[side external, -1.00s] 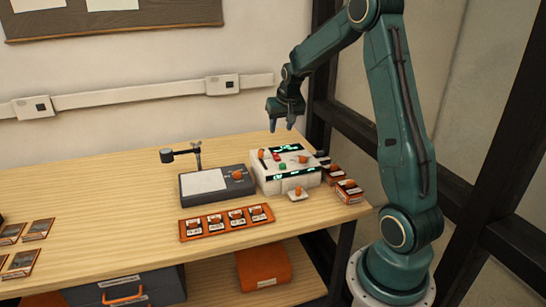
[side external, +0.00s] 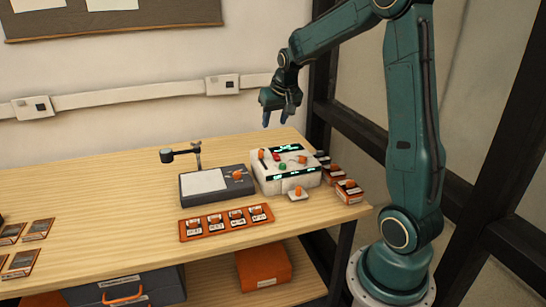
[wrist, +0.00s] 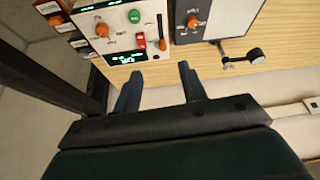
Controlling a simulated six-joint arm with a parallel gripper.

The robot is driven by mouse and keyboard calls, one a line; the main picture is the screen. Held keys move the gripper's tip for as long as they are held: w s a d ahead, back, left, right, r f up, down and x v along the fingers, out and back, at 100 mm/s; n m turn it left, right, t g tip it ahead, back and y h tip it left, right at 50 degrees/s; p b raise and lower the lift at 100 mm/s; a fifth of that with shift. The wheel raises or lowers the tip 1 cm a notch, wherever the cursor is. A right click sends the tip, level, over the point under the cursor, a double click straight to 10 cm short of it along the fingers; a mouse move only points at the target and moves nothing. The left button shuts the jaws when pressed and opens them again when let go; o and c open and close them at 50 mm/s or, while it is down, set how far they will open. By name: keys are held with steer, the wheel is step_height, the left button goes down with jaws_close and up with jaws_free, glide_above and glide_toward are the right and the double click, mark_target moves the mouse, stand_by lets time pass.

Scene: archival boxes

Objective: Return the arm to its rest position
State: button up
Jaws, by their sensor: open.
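My gripper (side external: 276,117) is in the air above the back of the bench, behind and above the white control box (side external: 285,177). Its two fingers point down and stand apart with nothing between them. In the wrist view the open fingers of my gripper (wrist: 158,86) show against the wooden bench top (wrist: 225,78), with the white control box (wrist: 115,25) beyond them. My gripper touches nothing that I can see.
A grey device with a white plate (side external: 205,182) and a small black arm (side external: 180,155) stand left of the control box. An orange tray of cards (side external: 226,222) lies in front. Small orange-topped boxes (side external: 348,190) sit at the right edge. A dark frame post (side external: 322,80) stands behind my arm.

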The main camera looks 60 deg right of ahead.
steer(key=s+a+r+n+t+y, duration=0.1)
steer(key=s+a+r+n, duration=0.2)
steer(key=a, duration=0.5)
steer(key=s+a+r+n, duration=0.1)
steer(key=s+a+r, duration=0.35)
steer(key=a, duration=0.45)
steer(key=s+a+f+n+y, duration=0.2)
steer(key=s+a+n, duration=0.1)
steer(key=s+a, duration=0.6)
steer(key=shift+s+a+n+t, duration=0.2)
steer(key=shift+s+n+t, duration=0.15)
steer(key=shift+s, duration=1.9)
